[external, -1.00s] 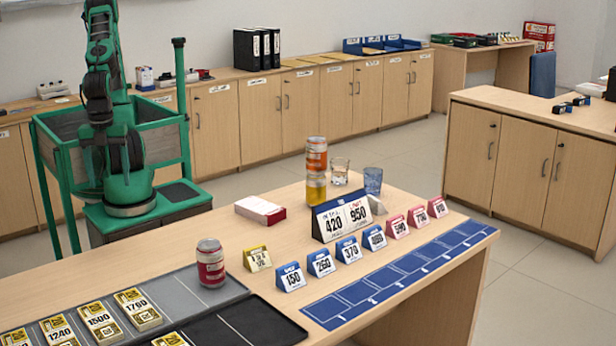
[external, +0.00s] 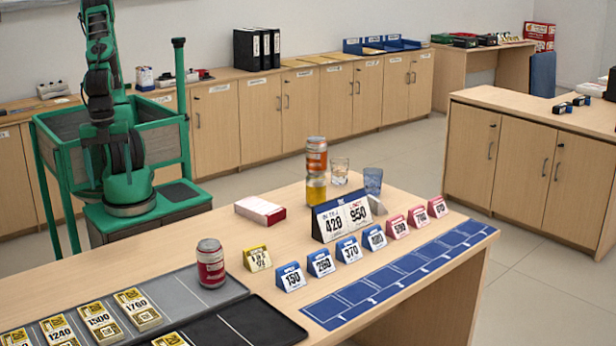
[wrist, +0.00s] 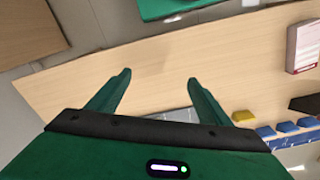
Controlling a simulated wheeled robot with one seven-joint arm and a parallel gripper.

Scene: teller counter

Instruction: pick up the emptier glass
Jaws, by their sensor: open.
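A clear glass (external: 340,170) stands at the far edge of the counter in the external view; its contents are too small to judge. A blue-tinted glass (external: 373,181) stands just right of it, and I cannot tell its fill level. An amber-yellow vessel or can (external: 316,188) is left of them, with an orange can (external: 316,158) directly above or behind it. My gripper (wrist: 159,78) is open and empty above the counter in the wrist view, away from the glasses. No glass shows in the wrist view, and the external view does not show the fingers clearly.
A price sign (external: 342,217) stands in front of the glasses. A white and red box (external: 260,210) lies left of it. Small number signs line the blue strip (external: 400,275). The counter's left-middle is clear.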

